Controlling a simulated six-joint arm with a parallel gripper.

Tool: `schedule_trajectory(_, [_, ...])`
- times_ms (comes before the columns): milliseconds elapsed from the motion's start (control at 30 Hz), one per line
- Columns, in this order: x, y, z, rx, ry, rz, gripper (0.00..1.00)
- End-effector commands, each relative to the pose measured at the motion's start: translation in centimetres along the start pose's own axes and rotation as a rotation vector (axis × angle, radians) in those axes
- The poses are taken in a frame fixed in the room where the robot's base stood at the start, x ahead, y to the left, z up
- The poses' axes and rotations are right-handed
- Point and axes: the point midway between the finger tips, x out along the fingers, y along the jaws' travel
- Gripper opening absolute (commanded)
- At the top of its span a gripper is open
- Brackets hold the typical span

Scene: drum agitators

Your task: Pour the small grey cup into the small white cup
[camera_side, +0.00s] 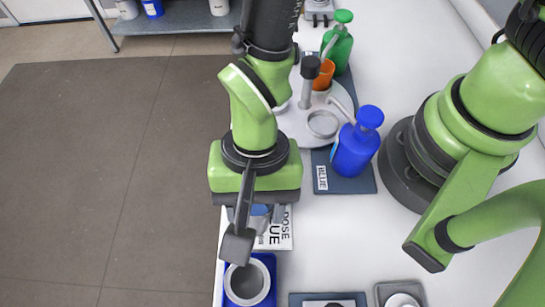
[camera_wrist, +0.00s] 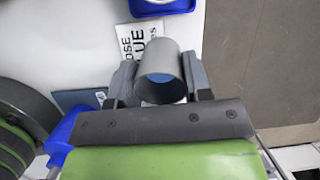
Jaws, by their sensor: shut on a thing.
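My gripper (camera_wrist: 160,78) is shut on the small grey cup (camera_wrist: 158,58), with one finger on each side of it. The cup has blue inside it. In the side view, my gripper (camera_side: 257,224) holds the cup near the front left of the table, and the near finger partly hides it. A round white-rimmed cup (camera_side: 232,291), which looks like the small white cup, sits in a blue tray at the bottom. It is apart from my gripper. In the wrist view, only part of a white rim shows at the top edge, in the blue tray.
The blue tray (camera_wrist: 168,11) lies beyond a printed label card (camera_side: 283,240). A blue pump bottle (camera_side: 354,150) and a green one (camera_side: 337,50) stand right of my arm. A round white plate (camera_side: 294,126) holds an orange cup (camera_side: 325,75). Bare floor lies left.

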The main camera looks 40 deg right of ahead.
Motion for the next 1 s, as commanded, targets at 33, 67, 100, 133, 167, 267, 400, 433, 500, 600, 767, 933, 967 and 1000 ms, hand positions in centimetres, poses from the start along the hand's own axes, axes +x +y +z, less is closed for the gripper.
schedule_trajectory(33, [-0.2, 0.0, -0.2, 0.004, -0.016, -0.012, 0.22])
schedule_trajectory(67, [-0.2, 0.1, -0.4, 0.007, -0.033, -0.016, 0.22])
schedule_trajectory(100, [-0.4, 0.2, -0.6, 0.005, -0.056, -0.024, 0.22])
schedule_trajectory(133, [-0.5, 0.3, -0.8, 0.005, -0.073, -0.033, 0.22])
schedule_trajectory(167, [-0.6, 0.3, -0.9, 0.004, -0.088, -0.043, 0.22])
schedule_trajectory(267, [-1.3, 0.6, -1.7, 0.003, -0.173, -0.081, 0.22])
schedule_trajectory(400, [-2.6, 0.8, -1.9, -0.012, -0.245, -0.111, 0.22])
schedule_trajectory(433, [-2.8, 0.8, -2.0, -0.014, -0.258, -0.116, 0.22])
schedule_trajectory(500, [-2.9, 0.9, -2.0, -0.018, -0.272, -0.120, 0.22])
schedule_trajectory(600, [-3.1, 0.9, -2.0, -0.019, -0.282, -0.124, 0.22])
schedule_trajectory(767, [-3.3, 1.0, -2.1, -0.019, -0.301, -0.131, 0.22])
schedule_trajectory(933, [-3.4, 1.1, -2.2, -0.019, -0.323, -0.139, 0.22])
schedule_trajectory(967, [-3.4, 1.1, -2.2, -0.020, -0.326, -0.141, 0.22])
schedule_trajectory(1000, [-3.4, 1.1, -2.2, -0.020, -0.331, -0.143, 0.22])
